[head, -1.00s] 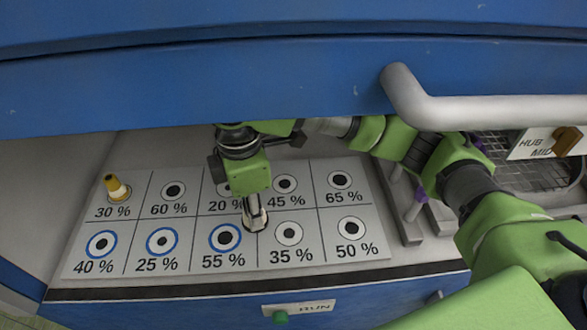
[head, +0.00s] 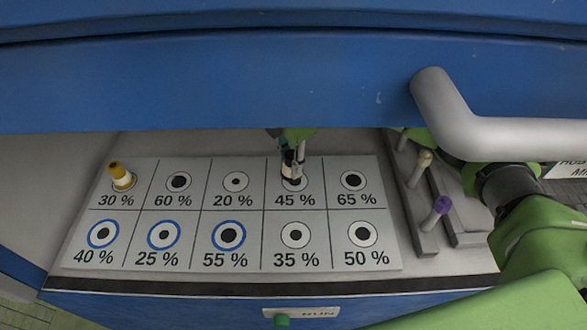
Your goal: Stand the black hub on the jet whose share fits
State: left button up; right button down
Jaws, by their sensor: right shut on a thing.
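The white board (head: 70,250) carries two rows of jets, each with a printed percentage. My right gripper (head: 292,170) is over the 45 % jet (head: 302,184) in the back row. It is shut on a small dark piece, the black hub (head: 291,180), which is mostly hidden by the fingers. The hub is at or just above that jet; I cannot tell if it touches. The 40 % (head: 103,234), 25 % (head: 164,235) and 55 % (head: 228,235) jets have blue rings. My left gripper is not in view.
A yellow-topped piece (head: 121,177) stands on the 30 % jet. A blue panel with a thick grey handle (head: 440,105) hangs over the back of the board.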

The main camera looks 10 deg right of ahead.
jog(key=shift+w+d+f, duration=0.2)
jog(key=shift+w+f, duration=0.2)
jog(key=shift+f, duration=0.1)
jog(key=f, duration=0.3)
jog(key=shift+w+d+p, duration=0.25)
jog(key=shift+p, duration=0.05)
jog(key=shift+f, duration=0.45)
jog(key=c, duration=1.8)
grip_release()
jog(key=shift+f, duration=0.15)
jog(key=shift+o, duration=0.2)
notch_tip(320, 180, up, 12)
jog(key=shift+r+b, duration=0.15)
jog(key=shift+b, duration=0.3)
jog(key=shift+a, duration=0.1)
